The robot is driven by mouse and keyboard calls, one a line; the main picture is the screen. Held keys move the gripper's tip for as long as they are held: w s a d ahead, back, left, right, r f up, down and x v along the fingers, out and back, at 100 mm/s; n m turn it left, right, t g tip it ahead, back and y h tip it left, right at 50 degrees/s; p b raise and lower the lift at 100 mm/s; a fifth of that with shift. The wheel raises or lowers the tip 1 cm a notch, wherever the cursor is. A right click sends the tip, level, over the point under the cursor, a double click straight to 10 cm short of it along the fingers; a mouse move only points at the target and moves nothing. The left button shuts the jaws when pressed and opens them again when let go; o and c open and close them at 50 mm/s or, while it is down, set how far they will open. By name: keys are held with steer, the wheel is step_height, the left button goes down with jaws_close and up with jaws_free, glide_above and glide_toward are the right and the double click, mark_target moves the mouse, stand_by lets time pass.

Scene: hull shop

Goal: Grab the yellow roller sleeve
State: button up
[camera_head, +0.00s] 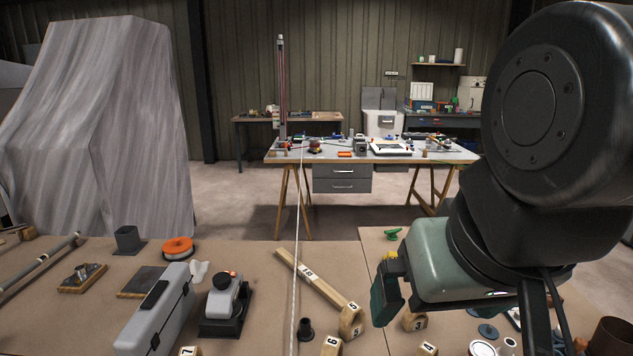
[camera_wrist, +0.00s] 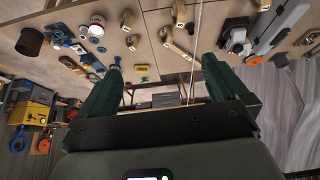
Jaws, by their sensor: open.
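The yellow roller sleeve (camera_head: 390,265) lies on the bench near its far edge. In the head view it is partly hidden behind my gripper. In the wrist view the small yellow sleeve (camera_wrist: 142,69) shows between my two spread fingers, beyond their tips and apart from them. My gripper (camera_head: 385,298) is open and empty, with dark green fingers. Both fingers of the gripper (camera_wrist: 161,64) show in the wrist view. In the head view one finger is clear and the other is hidden.
A green clamp-like piece (camera_head: 393,233) lies just beyond the sleeve at the bench edge. Numbered wooden blocks (camera_head: 350,320) and a long wooden bar (camera_head: 318,280) lie to the left. A grey case (camera_head: 155,318) and orange spool (camera_head: 178,248) are farther left. Another table (camera_head: 288,160) stands behind.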

steer(key=c, duration=0.4)
steer(key=shift+o, duration=0.2)
